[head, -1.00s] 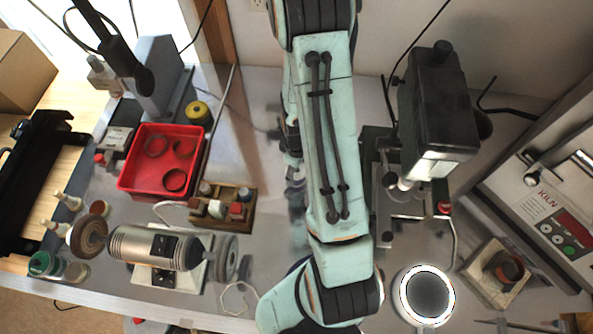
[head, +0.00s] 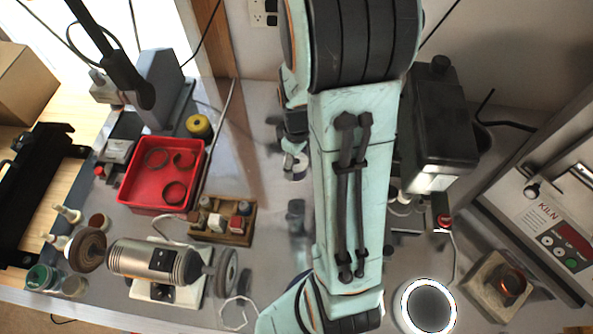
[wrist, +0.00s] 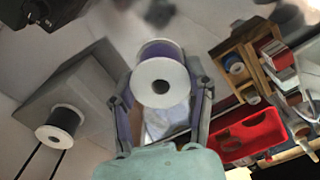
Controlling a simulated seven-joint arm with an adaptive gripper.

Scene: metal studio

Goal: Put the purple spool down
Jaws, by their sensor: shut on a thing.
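The purple spool (wrist: 160,82) shows in the wrist view, with a white round flange facing the camera and purple winding behind it. My gripper (wrist: 163,96) is shut on it, one finger at each side. The spool's far end is hidden, and I cannot tell whether it touches a surface. In the head view my arm covers most of the gripper area, and the spool is not clearly seen there.
A dark spool (wrist: 60,125) is by a grey block (wrist: 72,92) in the wrist view. In the head view stand a red tray (head: 128,188), yellow spool (head: 199,126), wooden rack (head: 240,238), grinder (head: 145,259) and black machine (head: 437,125). Bare bench lies left of my arm.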

